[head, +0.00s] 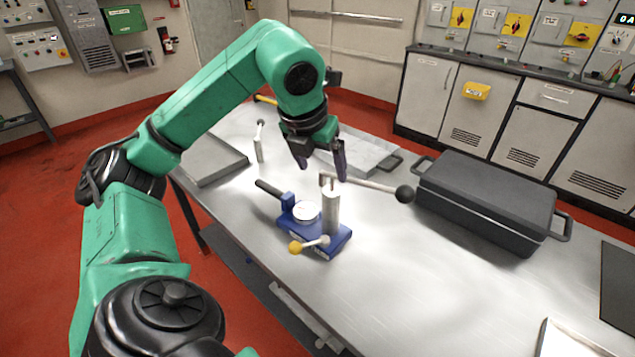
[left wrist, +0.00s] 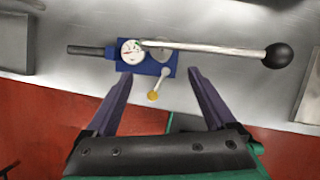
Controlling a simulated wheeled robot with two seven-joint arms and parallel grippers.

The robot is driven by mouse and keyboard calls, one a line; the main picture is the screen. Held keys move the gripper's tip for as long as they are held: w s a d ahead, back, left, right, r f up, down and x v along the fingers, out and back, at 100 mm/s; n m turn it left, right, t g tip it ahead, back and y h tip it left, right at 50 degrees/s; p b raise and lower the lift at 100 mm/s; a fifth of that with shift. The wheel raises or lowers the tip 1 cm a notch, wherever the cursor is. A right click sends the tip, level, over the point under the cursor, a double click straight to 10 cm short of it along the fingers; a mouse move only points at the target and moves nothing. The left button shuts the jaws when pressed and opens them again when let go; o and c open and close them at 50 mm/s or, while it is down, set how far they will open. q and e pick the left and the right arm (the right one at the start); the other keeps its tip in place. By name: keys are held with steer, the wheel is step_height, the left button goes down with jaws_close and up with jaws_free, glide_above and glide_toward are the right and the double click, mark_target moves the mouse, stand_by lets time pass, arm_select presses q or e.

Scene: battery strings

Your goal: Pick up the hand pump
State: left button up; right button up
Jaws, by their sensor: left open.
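The hand pump (head: 331,213) stands on the metal table. It has a blue base, a round white gauge, a silver cylinder, a long lever with a black ball end and a small lever with a yellow knob. It also shows in the left wrist view (left wrist: 140,62), near the top middle, with its lever pointing right. My left gripper (head: 319,172) is open and empty, above the pump and apart from it. In the left wrist view its two fingers (left wrist: 157,85) point toward the pump's base. My right gripper is in neither view.
A black case (head: 485,195) with side handles stands right of the pump. A grey tray or plate (head: 208,165) lies at left, with a small silver valve-like item (head: 260,145) beside it. The tabletop (head: 400,260) in front and right of the pump is clear.

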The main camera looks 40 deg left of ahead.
mark_target(331, 192)
arm_select(q)
steer(key=x, duration=1.3)
steer(key=shift+w+d+p, duration=0.1)
steer(key=shift+w+p, duration=0.05)
steer(key=shift+p, duration=0.25)
jaws_close()
steer(key=shift+r, duration=0.2)
steer(key=shift+w+f, duration=0.1)
